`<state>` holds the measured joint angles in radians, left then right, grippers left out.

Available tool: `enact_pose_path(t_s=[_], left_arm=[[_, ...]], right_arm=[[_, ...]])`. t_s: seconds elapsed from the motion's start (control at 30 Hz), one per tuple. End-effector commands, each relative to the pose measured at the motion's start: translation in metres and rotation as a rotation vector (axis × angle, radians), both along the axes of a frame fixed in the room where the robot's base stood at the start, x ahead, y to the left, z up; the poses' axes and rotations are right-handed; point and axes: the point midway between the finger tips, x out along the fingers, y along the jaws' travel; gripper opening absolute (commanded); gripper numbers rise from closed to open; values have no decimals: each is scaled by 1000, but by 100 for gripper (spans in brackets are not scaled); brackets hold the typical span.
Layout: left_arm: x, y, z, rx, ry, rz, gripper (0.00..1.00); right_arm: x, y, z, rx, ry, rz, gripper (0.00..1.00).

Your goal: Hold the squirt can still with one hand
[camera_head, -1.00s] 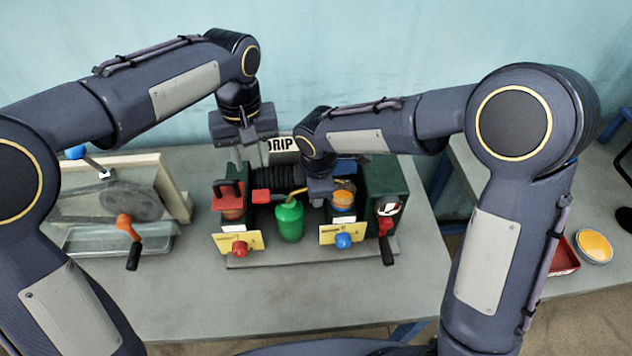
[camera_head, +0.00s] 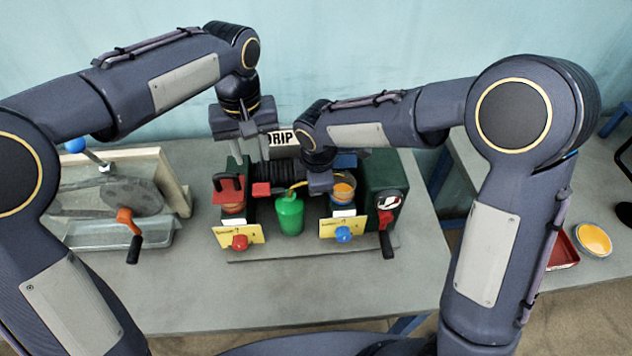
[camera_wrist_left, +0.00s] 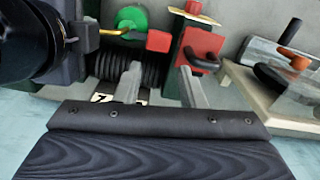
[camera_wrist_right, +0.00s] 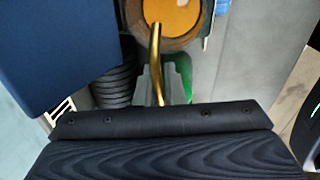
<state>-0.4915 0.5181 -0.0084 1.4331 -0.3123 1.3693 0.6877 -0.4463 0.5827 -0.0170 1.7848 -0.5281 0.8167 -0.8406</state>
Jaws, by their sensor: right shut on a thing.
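The green squirt can (camera_head: 289,217) stands upright at the middle of the bench fixture, with a thin brass spout. My right gripper (camera_head: 318,185) is beside its top. In the right wrist view my right fingers (camera_wrist_right: 163,88) are close together, shut on the squirt can; the brass spout (camera_wrist_right: 155,60) crosses in front, and only a sliver of green shows behind them. The exact grip spot is hidden. My left gripper (camera_head: 252,150) is behind the fixture. Its fingers (camera_wrist_left: 160,88) are apart and empty. The can's green top (camera_wrist_left: 130,18) shows in the left wrist view.
A cup of orange oil (camera_head: 343,190) stands right of the can. A black bellows (camera_head: 279,174) and red block (camera_head: 261,189) lie behind it. The bench front (camera_head: 290,295) is clear.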

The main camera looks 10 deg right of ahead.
Motion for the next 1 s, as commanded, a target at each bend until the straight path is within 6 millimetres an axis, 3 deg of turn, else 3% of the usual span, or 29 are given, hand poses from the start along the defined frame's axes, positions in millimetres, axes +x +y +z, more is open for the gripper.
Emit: enact_pose_path(t_s=[0.37, 0.47, 0.63, 1.0], left_arm=[[0, 0, 0, 0, 0, 0, 36], [1, 0, 9, -3, -4, -19, 23], [0, 2, 47, -3, -4, -121, 1], [-1, 3, 51, 0, 2, -139, 0]], right_arm=[[0, 0, 0, 1, -1, 0, 0], [0, 0, 1, 1, -1, 0, 0], [0, 0, 0, 1, -2, 0, 0], [0, 0, 1, 1, -2, 0, 0]])
